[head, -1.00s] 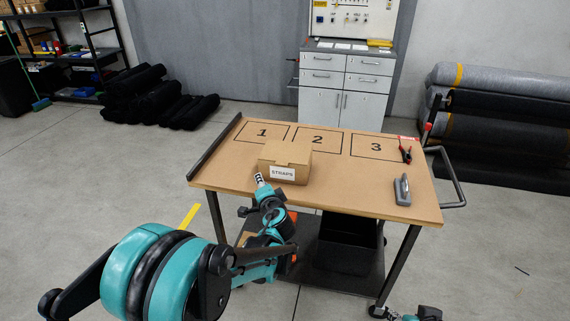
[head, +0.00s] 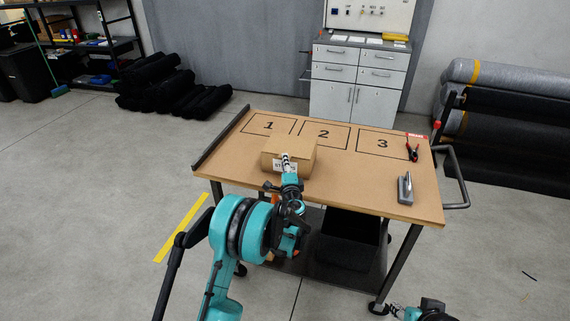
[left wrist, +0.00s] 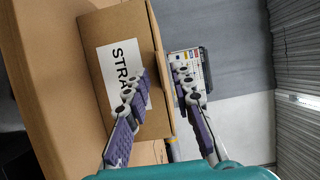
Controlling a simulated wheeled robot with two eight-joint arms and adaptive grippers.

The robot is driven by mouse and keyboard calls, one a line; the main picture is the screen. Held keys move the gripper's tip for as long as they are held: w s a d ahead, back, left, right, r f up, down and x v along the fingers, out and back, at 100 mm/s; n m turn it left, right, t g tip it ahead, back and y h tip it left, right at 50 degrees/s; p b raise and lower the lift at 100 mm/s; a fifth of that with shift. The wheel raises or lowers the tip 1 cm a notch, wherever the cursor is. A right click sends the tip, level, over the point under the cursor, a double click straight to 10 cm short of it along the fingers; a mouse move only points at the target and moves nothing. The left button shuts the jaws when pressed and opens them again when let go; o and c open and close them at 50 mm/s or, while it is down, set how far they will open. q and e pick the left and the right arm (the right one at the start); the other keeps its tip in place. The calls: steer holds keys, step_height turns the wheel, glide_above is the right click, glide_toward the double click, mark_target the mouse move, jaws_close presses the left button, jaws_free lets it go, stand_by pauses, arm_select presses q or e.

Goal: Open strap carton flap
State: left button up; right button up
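The brown strap carton (head: 290,151) sits on the tabletop near the marked squares, and its lid looks closed. Its white label is partly covered by my left gripper (head: 286,160), which is at the carton's front. In the left wrist view the carton (left wrist: 91,100) appears turned on its side, with its top edge to the right. There my left gripper (left wrist: 161,85) is open and empty. One finger is in front of the label and the other is out past the top edge; I cannot tell whether either touches. My right gripper (head: 396,309) shows only partly at the bottom.
The wheeled table (head: 355,185) has outlined squares 1, 2 and 3. A red-and-black clamp-like tool (head: 412,150) and a grey handled block (head: 405,188) lie at its right. A black bin (head: 347,238) stands on the lower shelf.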

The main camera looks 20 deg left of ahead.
arm_select(q)
steer(key=shift+w+a, duration=0.2)
steer(key=shift+w, duration=0.25)
jaws_close()
steer(key=shift+r, duration=0.2)
